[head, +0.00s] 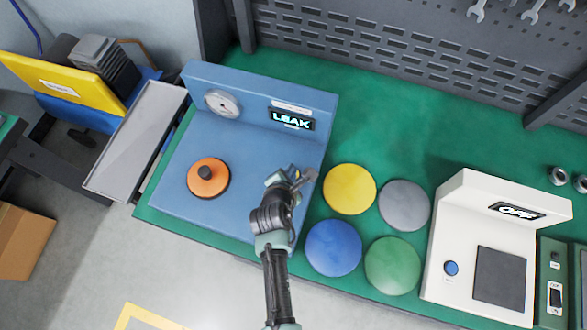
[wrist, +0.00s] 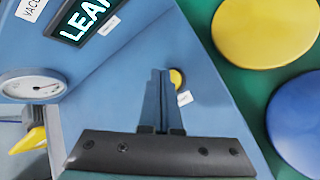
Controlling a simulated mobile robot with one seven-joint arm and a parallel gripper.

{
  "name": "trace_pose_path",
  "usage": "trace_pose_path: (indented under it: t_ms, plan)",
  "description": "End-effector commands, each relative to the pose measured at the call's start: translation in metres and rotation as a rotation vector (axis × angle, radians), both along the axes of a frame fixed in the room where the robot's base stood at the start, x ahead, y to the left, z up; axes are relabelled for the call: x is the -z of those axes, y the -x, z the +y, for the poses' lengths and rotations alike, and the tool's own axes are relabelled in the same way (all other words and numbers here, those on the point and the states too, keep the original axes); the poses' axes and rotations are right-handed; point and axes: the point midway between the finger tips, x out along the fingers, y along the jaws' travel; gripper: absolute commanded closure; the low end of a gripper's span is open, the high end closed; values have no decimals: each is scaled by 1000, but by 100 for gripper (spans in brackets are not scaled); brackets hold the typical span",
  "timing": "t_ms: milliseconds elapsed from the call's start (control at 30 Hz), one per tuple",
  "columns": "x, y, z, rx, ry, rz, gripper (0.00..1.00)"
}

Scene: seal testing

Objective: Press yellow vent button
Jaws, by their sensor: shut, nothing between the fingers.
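The blue test station (head: 165,165) stands on the green bench and also shows in the wrist view (wrist: 130,65). In the wrist view the small round yellow button (wrist: 177,78) is on its blue surface, partly covered by my fingers, with a small white label (wrist: 184,98) beside it. In the head view my gripper and wrist hide the button. My gripper (wrist: 161,75) is shut and empty, its fingertips just left of the button in the picture. Contact cannot be told. In the head view my gripper (head: 304,178) is over the station's right side.
The station bears a gauge (head: 222,103), a lit LEAK display (head: 292,120) and an orange lid with a black knob (head: 208,181). Yellow (head: 349,189), grey (head: 404,206), blue (head: 333,248) and green (head: 393,266) discs lie right of it. A white device (head: 457,235) stands further right.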

Motion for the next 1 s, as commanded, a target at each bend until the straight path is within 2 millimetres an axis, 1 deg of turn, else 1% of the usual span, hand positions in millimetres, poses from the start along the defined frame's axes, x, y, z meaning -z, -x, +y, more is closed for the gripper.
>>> trace_pose_path:
  t_ms: [367,467,833,900,1000]
  plan:
    - [-3,0,0,0,0,-1,100]
    - [-11,0,0,0,0,-1,100]
    - [-47,0,-1,1,1,-1,100]
    - [-52,0,-1,1,1,-1,100]
    - [-53,0,-1,1,1,-1,100]
